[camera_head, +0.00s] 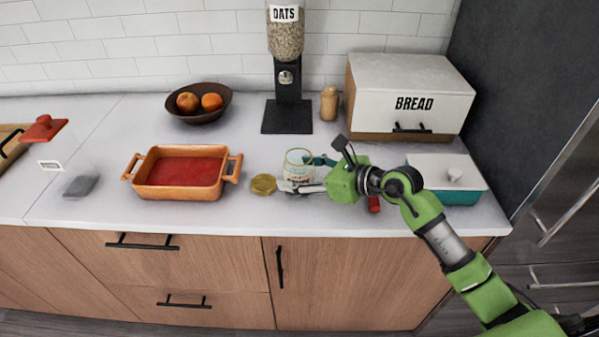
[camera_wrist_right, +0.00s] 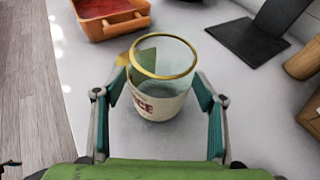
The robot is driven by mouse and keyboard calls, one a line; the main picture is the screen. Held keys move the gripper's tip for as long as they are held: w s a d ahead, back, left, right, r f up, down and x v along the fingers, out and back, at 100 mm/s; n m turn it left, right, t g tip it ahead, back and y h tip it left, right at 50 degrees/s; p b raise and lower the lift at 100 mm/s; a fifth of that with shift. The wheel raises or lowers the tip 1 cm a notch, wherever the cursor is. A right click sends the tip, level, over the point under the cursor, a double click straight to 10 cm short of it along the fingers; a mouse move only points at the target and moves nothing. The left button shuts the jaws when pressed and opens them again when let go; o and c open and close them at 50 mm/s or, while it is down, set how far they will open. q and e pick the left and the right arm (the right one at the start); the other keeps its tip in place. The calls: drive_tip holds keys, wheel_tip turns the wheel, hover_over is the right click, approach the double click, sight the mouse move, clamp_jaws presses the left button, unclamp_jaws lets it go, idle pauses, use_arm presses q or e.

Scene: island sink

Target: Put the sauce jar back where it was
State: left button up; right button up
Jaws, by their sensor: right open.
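The sauce jar (camera_head: 297,168) is an open glass jar with a gold rim and a pale label, upright on the counter. In the right wrist view the jar (camera_wrist_right: 158,104) looks empty. My right gripper (camera_head: 299,174) is open, with a finger on either side of the jar; a gap shows beside the glass in the wrist view. The gold lid (camera_head: 263,184) lies on the counter just left of the jar. My left gripper is out of view.
An orange baking dish (camera_head: 233,166) with red sauce stands left of the lid. The oats dispenser (camera_head: 287,115), a small wooden shaker (camera_head: 329,104) and the bread box (camera_head: 408,80) stand behind. A teal dish with a white lid (camera_head: 447,171) is at right.

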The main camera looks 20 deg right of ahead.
drive_tip(key=b+v, duration=0.2)
drive_tip(key=v, duration=0.9)
drive_tip(key=shift+d+f, duration=0.1)
drive_tip(key=shift+f, duration=0.05)
drive_tip(key=shift+s+d+r, duration=0.2)
drive_tip(key=shift+s+r, duration=0.15)
